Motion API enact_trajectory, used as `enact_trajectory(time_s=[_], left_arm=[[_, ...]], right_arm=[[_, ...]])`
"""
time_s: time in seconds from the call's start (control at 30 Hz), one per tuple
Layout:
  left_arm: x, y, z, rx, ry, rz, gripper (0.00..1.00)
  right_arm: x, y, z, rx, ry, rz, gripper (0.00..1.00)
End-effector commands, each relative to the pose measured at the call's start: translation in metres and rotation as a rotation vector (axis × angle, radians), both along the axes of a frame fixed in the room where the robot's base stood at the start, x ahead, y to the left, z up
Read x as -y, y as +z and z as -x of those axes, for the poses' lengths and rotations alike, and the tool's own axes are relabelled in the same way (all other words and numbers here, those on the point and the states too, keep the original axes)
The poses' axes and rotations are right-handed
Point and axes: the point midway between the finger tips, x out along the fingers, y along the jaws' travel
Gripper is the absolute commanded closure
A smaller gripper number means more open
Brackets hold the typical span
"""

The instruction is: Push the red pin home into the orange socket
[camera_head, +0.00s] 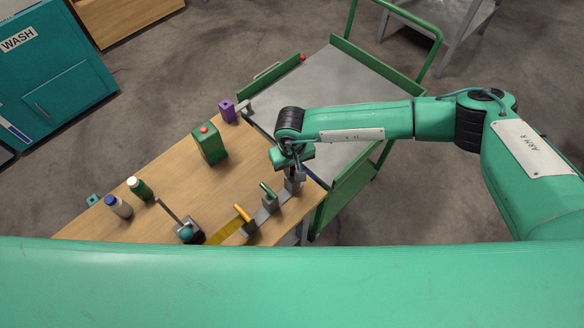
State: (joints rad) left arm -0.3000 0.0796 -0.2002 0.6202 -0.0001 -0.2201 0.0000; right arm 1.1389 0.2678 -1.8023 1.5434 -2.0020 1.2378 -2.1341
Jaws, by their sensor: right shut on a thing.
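My right gripper (292,163) reaches in from the right over the right edge of the wooden table. It is shut on a small dark reddish piece, seemingly the red pin (292,171), mostly hidden by the gripper. Just under it stands a grey block (293,185) at the end of a row of fixtures; whether the pin touches it I cannot tell. I cannot make out a clear orange socket. A yellow-orange pin (242,213) and a green pin (267,189) stand at grey blocks along the same row. My left gripper is not in view.
The table's middle has free room.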

Motion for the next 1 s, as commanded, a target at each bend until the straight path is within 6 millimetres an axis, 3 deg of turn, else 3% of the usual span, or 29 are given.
enact_trajectory(time_s=[0.23, 1.0], left_arm=[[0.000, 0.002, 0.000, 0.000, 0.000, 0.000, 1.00], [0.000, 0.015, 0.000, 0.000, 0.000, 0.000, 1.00]], right_arm=[[0.000, 0.007, 0.000, 0.001, 0.000, -0.001, 1.00], [0.000, 0.061, 0.000, 0.001, 0.001, 0.000, 1.00]])
